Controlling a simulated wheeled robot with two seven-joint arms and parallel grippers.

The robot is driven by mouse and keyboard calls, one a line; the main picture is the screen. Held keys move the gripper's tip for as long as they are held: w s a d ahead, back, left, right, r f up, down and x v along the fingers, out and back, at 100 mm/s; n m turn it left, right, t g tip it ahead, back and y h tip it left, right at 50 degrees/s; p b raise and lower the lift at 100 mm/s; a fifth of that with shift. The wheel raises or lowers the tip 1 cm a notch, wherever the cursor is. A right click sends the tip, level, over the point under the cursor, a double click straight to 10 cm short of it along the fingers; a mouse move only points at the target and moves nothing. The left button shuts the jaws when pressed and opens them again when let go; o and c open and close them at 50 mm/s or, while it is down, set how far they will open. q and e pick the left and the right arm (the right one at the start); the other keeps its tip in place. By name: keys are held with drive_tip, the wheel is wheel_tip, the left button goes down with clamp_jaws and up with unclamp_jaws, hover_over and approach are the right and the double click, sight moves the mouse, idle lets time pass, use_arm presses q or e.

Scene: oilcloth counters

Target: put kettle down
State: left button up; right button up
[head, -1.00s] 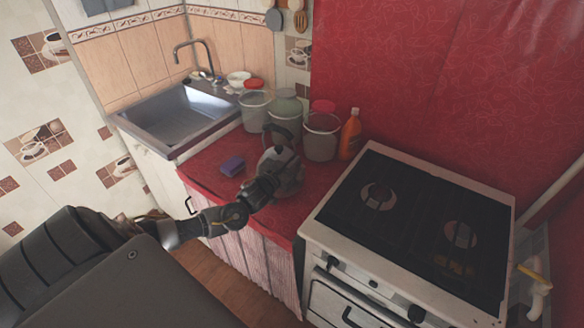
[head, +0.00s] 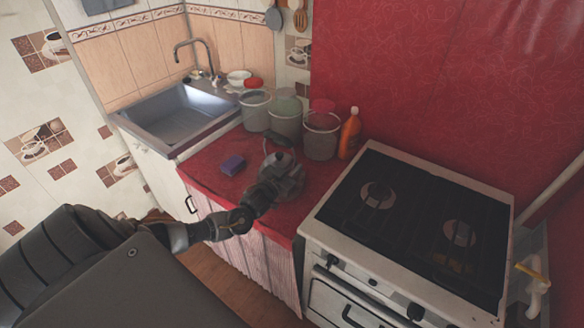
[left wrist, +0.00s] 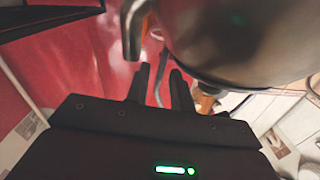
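The grey metal kettle (head: 289,176), with a dark arched handle on top, is over the red counter (head: 222,187), left of the stove. In the head view it sits low at the counter; whether its base touches cannot be told. My left gripper (head: 268,190) is at the kettle's near side. In the left wrist view its two fingers (left wrist: 161,88) are a small gap apart with a thin grey curved part between them, and the kettle's body (left wrist: 235,38) and spout (left wrist: 132,32) fill the top. The grip appears closed on the kettle. My right gripper is out of view.
Several buckets (head: 320,135) and an orange bottle (head: 349,134) stand behind the kettle. A purple sponge (head: 232,165) lies to its left. The stove (head: 410,235) is close on the right, the sink (head: 180,115) at the back left. Bare red cloth shows around the kettle.

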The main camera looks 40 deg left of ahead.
use_arm(q)
drive_tip(key=shift+o, duration=0.3)
drive_tip(key=shift+r, duration=0.2)
drive_tip(key=shift+s+f, duration=0.2)
drive_tip(key=shift+s, duration=0.1)
drive_tip(key=s+b, duration=0.2)
drive_tip(key=s, duration=0.9)
drive_tip(key=shift+s+d+r, duration=0.15)
drive_tip(key=shift+s, duration=0.1)
drive_tip(key=shift+d, duration=0.1)
